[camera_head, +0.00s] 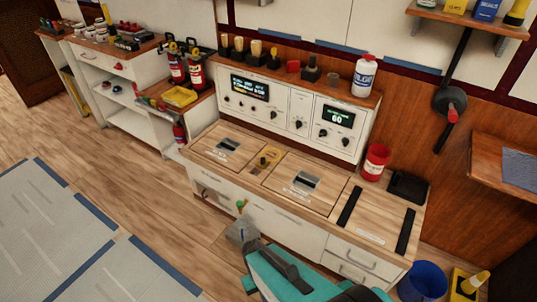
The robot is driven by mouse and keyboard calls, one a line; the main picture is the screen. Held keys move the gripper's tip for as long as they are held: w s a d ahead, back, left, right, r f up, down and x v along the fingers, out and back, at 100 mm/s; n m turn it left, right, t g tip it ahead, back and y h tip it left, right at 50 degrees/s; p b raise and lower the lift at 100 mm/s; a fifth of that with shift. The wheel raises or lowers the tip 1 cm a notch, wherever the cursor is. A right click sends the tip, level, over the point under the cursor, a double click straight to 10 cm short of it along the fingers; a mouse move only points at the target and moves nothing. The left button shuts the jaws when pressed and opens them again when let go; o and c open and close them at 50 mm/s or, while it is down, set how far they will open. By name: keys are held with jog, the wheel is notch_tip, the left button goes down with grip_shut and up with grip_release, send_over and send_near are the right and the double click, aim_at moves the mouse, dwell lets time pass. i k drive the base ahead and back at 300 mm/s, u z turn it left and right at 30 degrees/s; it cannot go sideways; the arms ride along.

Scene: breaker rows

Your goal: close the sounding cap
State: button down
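My arm comes in from the bottom edge, and its grey end, my gripper (242,231), is low in front of the wooden-topped counter (335,182). The fingers are too small and blurred to show a gap or anything held. A small yellow fitting (267,157) with a dark part on it sits on the countertop between two panels with metal handles; it may be the sounding cap, but I cannot tell whether it is open. A small green and yellow piece (240,205) shows at the counter front just above my gripper.
A white control panel (300,120) with lit displays and knobs stands behind the countertop. A red container (376,161) and a black tray (408,187) are at its right. A blue bucket (423,280) stands at lower right.

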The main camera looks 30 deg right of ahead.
aim_at(262, 163)
jog(key=z, duration=0.05)
jog(key=i, duration=1)
jog(key=u, duration=0.05)
